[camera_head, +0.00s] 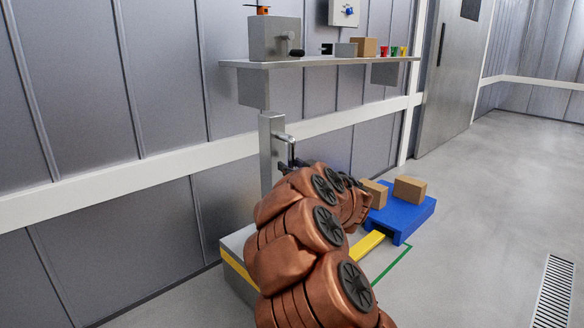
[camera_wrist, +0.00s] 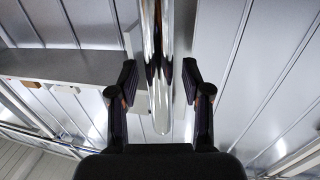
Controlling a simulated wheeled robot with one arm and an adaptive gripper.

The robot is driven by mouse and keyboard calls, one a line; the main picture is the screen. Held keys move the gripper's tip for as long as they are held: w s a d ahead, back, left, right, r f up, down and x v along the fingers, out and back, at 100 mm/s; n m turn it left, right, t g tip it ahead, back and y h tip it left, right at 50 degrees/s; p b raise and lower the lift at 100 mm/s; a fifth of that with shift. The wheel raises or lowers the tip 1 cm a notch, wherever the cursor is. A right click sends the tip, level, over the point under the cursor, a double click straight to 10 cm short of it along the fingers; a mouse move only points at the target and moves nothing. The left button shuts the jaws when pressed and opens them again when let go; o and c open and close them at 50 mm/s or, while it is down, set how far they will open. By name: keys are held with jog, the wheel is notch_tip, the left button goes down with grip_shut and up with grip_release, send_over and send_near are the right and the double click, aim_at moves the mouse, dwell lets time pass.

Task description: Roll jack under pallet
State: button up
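The jack has a grey base with a yellow stripe (camera_head: 238,268), an upright grey post (camera_head: 268,150) and a chrome handle (camera_head: 284,137). Its yellow fork (camera_head: 368,244) reaches the near side of the blue pallet (camera_head: 404,218); I cannot tell how far it goes under. My arm hides much of the base. My gripper (camera_head: 290,166) is by the handle, partly hidden by my arm. In the wrist view my gripper (camera_wrist: 159,75) has its fingers apart, one each side of a chrome bar (camera_wrist: 158,60), with gaps showing on both sides.
Two brown boxes (camera_head: 409,189) sit on the pallet. A green line (camera_head: 392,265) marks the floor beside it. A wall shelf (camera_head: 320,62) with several items hangs above the jack. A floor drain (camera_head: 553,292) is at right. The floor right of the pallet is clear.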

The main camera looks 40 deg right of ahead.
grip_shut()
dwell(0.4)
